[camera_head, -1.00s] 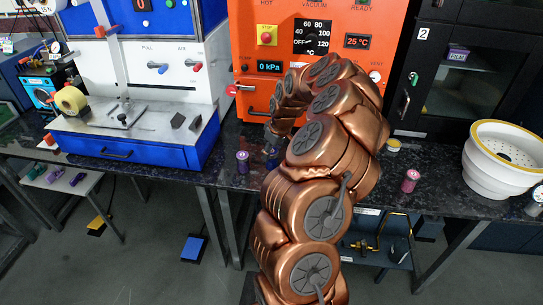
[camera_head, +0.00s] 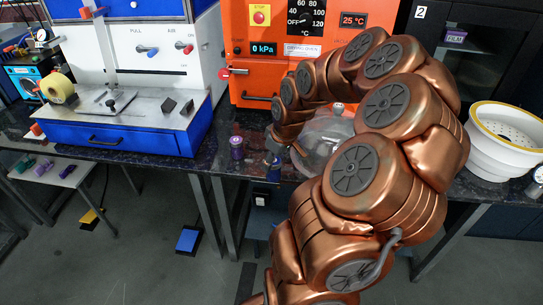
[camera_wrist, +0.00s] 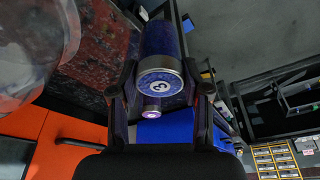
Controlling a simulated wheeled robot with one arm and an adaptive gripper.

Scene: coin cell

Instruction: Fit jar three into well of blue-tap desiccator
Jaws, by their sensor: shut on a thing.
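Jar three, a dark blue jar (camera_wrist: 161,40) with a silver rim and a "3" on its lid, sits between my gripper's (camera_wrist: 160,88) fingers in the wrist view. My gripper is shut on it, lid towards the camera. In the head view, my gripper (camera_head: 273,150) is at the bench's front edge, the blue jar (camera_head: 273,173) hanging below it. A clear glass dome (camera_head: 322,140) stands behind and right of the gripper, partly hidden by my arm; glass also shows in the wrist view (camera_wrist: 28,45). I cannot see a blue tap or a well.
A purple jar (camera_head: 237,148) stands left of my gripper. A white perforated vessel (camera_head: 488,155) with a yellow rim is at the right. The orange oven (camera_head: 245,85) stands behind, and a blue-based press (camera_head: 120,138) at the left. My arm hides much of the bench's right side.

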